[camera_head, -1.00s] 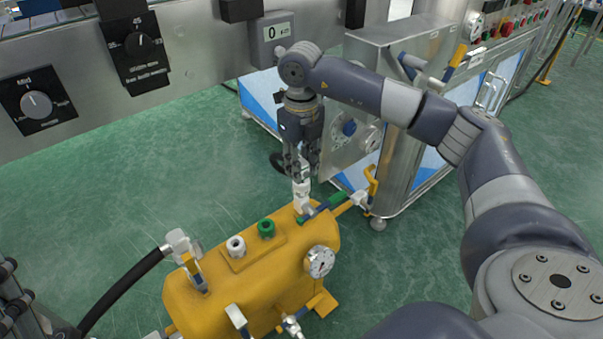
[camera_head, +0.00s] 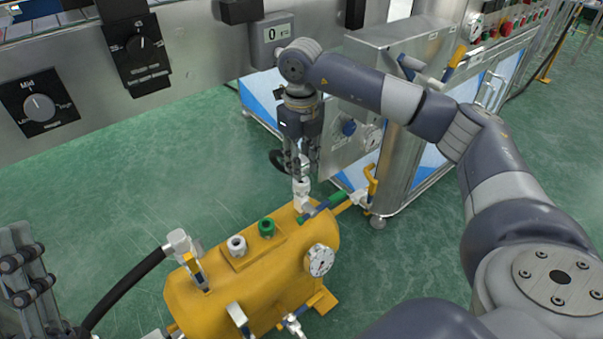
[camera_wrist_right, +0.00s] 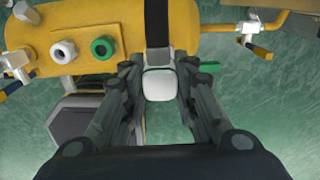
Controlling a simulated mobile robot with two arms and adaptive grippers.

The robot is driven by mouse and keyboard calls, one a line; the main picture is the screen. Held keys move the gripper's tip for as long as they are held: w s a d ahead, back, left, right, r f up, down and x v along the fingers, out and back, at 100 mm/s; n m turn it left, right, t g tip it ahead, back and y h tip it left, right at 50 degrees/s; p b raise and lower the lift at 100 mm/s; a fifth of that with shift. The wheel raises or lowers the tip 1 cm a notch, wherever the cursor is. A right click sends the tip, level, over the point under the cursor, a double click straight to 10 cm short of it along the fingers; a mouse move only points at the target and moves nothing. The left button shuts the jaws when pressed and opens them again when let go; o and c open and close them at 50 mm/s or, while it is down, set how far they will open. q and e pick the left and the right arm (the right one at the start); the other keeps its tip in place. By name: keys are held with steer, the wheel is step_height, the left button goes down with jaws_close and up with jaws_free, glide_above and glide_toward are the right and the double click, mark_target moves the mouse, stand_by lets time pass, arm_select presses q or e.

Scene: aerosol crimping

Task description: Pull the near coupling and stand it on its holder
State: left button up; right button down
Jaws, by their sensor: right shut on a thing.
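My right gripper (camera_head: 301,172) points down at the far right end of the yellow tank (camera_head: 215,292). It is shut on a white coupling (camera_head: 302,190), which sits upright at the tank's end. In the right wrist view the white coupling (camera_wrist_right: 158,83) shows between the fingers, with a black strip running up from it over the tank. Another white coupling (camera_head: 178,242) with a black hose is at the tank's left end. A white fitting (camera_head: 237,246) and a green fitting (camera_head: 267,228) stand on a yellow plate; I cannot tell which is the holder. My left gripper (camera_head: 25,275) shows partly at lower left.
A round gauge (camera_head: 319,260) is on the tank's front right. A green-handled valve (camera_head: 330,202) lies close to the held coupling. A steel cabinet (camera_head: 405,150) stands behind right, and a panel with knobs (camera_head: 38,105) runs along the back. Green floor is open at left.

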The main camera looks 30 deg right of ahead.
steer(key=shift+r+p, duration=0.3)
steer(key=shift+r, duration=0.05)
steer(key=shift+r+p, duration=0.55)
steer(key=shift+r, duration=0.05)
steer(key=shift+r+p, duration=0.7)
steer(key=shift+r, duration=0.05)
arm_select(q)
steer(key=w+f+g+y, duration=0.1)
steer(key=w+f+g, duration=0.2)
steer(key=f, duration=0.3)
steer(key=w+f+g+y, duration=0.2)
steer(key=w+f+g, duration=0.2)
steer(key=f, duration=0.3)
steer(key=shift+g, duration=0.8)
arm_select(e)
steer(key=shift+r, duration=0.1)
arm_select(q)
steer(key=shift+w, duration=0.1)
